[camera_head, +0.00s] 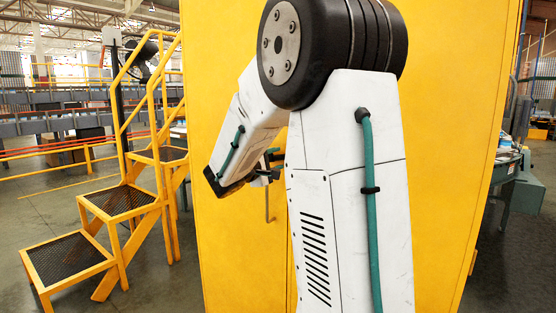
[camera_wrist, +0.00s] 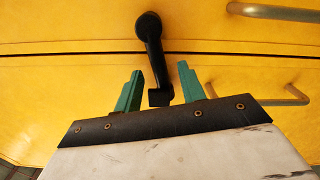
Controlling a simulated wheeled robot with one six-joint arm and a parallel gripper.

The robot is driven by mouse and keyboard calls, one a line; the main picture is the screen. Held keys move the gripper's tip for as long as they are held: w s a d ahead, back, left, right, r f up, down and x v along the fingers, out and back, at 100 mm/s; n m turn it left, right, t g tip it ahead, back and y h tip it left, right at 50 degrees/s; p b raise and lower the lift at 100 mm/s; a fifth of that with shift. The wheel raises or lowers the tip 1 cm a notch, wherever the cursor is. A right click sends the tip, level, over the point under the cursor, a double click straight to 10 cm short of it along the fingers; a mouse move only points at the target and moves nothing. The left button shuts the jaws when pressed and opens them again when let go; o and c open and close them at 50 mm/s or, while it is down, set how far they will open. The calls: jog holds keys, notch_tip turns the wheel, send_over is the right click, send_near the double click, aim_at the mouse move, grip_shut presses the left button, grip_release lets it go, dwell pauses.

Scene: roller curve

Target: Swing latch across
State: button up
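The black latch (camera_wrist: 149,48) is on a yellow cabinet front in the wrist view. Its round pivot end is at the top, and its arm crosses the dark seam between two yellow panels, ending in a bent tip. My gripper (camera_wrist: 160,84) has two green fingers spread apart, one on each side of the latch's lower part. I cannot tell whether either finger touches it. In the head view my gripper (camera_head: 268,168) is close to the yellow cabinet (camera_head: 235,90), mostly hidden by my arm. The latch cannot be told apart clearly there.
Two metal bar handles stick out of the cabinet in the wrist view, an upper one (camera_wrist: 275,12) and a lower one (camera_wrist: 272,102) near the right finger. Yellow steps with railings (camera_head: 115,200) stand to the left. The floor between has some room.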

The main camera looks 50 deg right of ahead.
jog(key=shift+d, duration=0.85)
grip_shut()
jog(key=shift+w+r+m, duration=0.1)
jog(key=shift+r+m, duration=0.25)
jog(key=shift+m, duration=0.35)
jog(key=shift+r+m, duration=0.3)
jog(key=shift+m, duration=0.4)
grip_release()
jog(key=shift+a, duration=0.2)
